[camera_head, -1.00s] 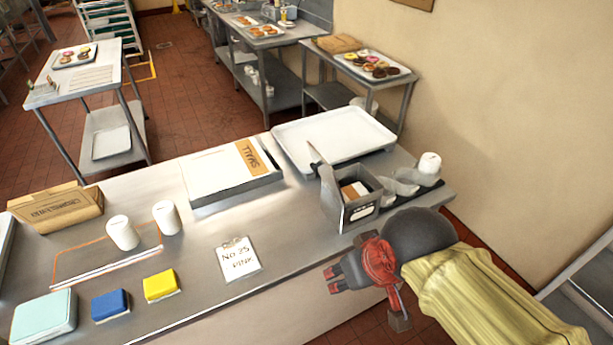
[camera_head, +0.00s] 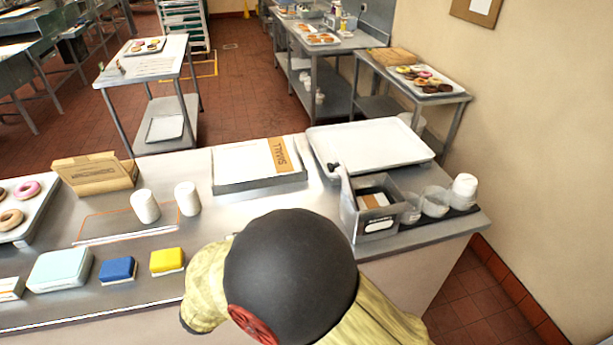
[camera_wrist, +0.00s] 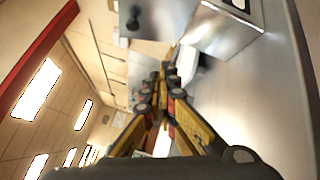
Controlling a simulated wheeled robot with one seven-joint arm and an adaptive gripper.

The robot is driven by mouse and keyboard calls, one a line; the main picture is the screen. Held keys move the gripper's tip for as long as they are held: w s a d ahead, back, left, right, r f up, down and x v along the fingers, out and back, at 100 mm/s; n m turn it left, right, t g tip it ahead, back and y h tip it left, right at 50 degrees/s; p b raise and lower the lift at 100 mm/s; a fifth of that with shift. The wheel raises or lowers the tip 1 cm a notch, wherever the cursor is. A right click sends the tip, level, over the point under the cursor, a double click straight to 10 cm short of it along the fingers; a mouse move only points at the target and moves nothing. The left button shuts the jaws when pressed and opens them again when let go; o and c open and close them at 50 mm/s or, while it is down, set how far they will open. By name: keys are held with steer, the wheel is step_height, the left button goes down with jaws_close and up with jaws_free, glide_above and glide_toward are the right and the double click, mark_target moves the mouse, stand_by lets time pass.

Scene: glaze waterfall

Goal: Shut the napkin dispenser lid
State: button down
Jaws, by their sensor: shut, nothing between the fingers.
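The napkin dispenser (camera_head: 392,222) is a grey metal box with a pale label on its front, at the right end of the counter. Its lid (camera_head: 347,200) stands raised at the box's left side, with a dark knob (camera_head: 333,167) near the top. The lid is open, and napkins show inside. The metal box also shows in the wrist view (camera_wrist: 226,36), close beyond the fingers. My gripper (camera_wrist: 167,68) is shut and empty in the wrist view, apart from the box. In the head view my own arm hides the gripper.
Clear cups and a stack of white cups (camera_head: 464,190) stand right of the dispenser. A large white tray (camera_head: 370,145) lies behind it, and a shallow box (camera_head: 245,165) is to the left. White cups (camera_head: 145,206) and coloured blocks (camera_head: 118,269) occupy the left counter.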

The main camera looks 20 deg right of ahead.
step_height(320, 180, up, 4)
steer(key=a+r+m+t, duration=0.1)
steer(key=a+t, duration=0.1)
steer(key=s+d+b+x, duration=0.2)
steer(key=x, duration=1.1)
steer(key=shift+d+m+h, duration=0.25)
steer(key=shift+m+h, duration=0.15)
steer(key=shift+d+r, duration=0.1)
steer(key=shift+r, duration=0.1)
steer(key=shift+d+r+m+g+y, duration=0.25)
steer(key=shift+r+m+g+y, duration=0.05)
steer(key=shift+m+g, duration=0.1)
